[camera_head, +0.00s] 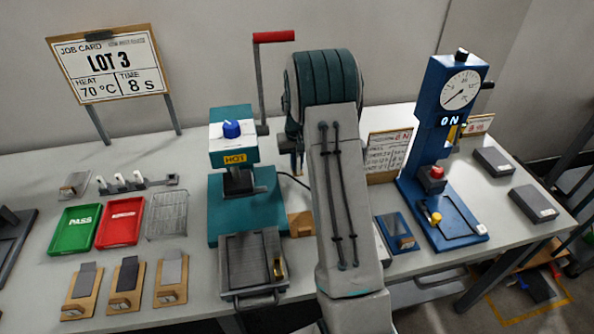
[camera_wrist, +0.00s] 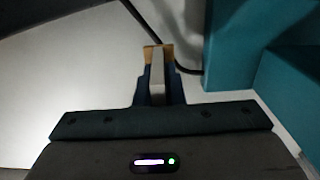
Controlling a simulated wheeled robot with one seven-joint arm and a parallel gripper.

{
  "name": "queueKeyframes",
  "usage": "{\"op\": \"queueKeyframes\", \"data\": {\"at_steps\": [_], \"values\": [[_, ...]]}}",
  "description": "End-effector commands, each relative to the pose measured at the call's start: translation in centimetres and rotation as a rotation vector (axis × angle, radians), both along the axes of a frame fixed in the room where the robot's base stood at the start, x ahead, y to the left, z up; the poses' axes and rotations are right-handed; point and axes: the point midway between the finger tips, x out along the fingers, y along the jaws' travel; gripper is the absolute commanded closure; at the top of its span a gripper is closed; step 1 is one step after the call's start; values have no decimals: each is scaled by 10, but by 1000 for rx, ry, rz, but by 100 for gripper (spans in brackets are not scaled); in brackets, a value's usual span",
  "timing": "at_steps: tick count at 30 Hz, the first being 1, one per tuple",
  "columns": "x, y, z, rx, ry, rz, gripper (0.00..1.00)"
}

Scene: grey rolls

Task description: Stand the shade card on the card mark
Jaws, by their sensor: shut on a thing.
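My gripper (camera_wrist: 157,72) is shut on a thin pale piece with a tan part (camera_wrist: 150,52) at its far end, which I take to be the shade card seen nearly edge-on. I cannot make out the card mark.
The teal hot press (camera_head: 245,215) stands close beside my gripper, with a black cable (camera_wrist: 188,70) near the fingertips. A blue gauge press (camera_head: 440,150) and a text board (camera_head: 388,155) stand right. Green (camera_head: 75,230) and red (camera_head: 120,222) trays and several wooden-based samples (camera_head: 125,285) lie left.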

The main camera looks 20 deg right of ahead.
Motion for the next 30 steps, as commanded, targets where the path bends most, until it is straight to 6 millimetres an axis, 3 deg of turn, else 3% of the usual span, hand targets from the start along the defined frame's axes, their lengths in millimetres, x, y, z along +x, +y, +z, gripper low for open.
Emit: {"op": "queueKeyframes", "data": {"at_steps": [7, 19, 21, 22, 30], "values": [[-1, 0, -36, 1, 3, 0, 100], [0, 0, -44, 0, 0, 0, 100], [0, 0, -43, 0, 0, 0, 75], [0, 0, -43, 0, 0, 0, 70], [0, 0, -42, 0, 0, 0, 70]]}}
